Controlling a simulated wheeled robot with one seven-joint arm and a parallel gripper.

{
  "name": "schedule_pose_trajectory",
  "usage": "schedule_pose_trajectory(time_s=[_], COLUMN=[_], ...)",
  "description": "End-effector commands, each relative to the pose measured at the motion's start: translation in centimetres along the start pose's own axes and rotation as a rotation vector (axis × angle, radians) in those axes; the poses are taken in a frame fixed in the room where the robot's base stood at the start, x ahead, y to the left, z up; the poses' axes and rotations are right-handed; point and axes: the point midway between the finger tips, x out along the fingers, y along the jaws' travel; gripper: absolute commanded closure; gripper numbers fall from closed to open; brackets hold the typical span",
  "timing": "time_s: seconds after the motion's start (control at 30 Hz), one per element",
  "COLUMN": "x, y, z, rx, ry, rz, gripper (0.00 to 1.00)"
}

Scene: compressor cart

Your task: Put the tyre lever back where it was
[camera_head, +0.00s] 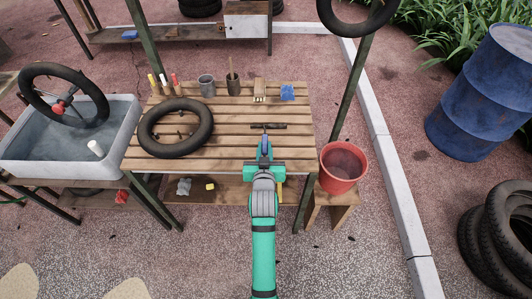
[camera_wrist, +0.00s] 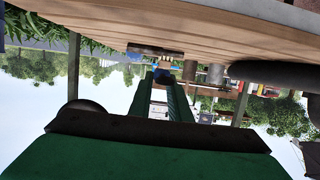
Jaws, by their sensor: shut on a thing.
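My gripper (camera_head: 265,150) is low over the front right part of the slatted wooden bench (camera_head: 225,148). It is shut on a slim blue-purple piece (camera_head: 265,139), which I take to be the tyre lever. Its dark blue end also shows between the green fingers in the wrist view (camera_wrist: 163,76). The rest of it is hidden by the fingers. A short dark bar (camera_head: 268,126) lies crosswise on the bench just beyond the fingertips, and it shows past them in the wrist view (camera_wrist: 155,51). I cannot tell whether the held piece touches it.
A black inner tube (camera_head: 145,132) lies on the bench's left. Several bright-handled tools (camera_head: 163,82), a grey can (camera_head: 206,85), a dark pot (camera_head: 233,85), a wooden block (camera_head: 260,87) and a blue item (camera_head: 288,92) line the back. A red bucket (camera_head: 343,170) stands right.

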Motion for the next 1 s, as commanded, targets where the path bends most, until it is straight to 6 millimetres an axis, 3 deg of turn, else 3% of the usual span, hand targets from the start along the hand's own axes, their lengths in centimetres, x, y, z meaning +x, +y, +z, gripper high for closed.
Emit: schedule_pose_trajectory(time_s=[0.37, 0.6, 0.97, 1.0], x=[2.6, 3.4, 3.4, 3.4], y=[0.5, 0.5, 0.4, 0.4], z=[1.8, 4.5, 4.8, 4.8], rx=[0.001, 0.001, 0.001, 0.001], ry=[0.001, 0.001, 0.001, 0.001], rz=[0.000, 0.000, 0.000, 0.000], gripper=[1.00, 1.00, 1.00, 0.76])
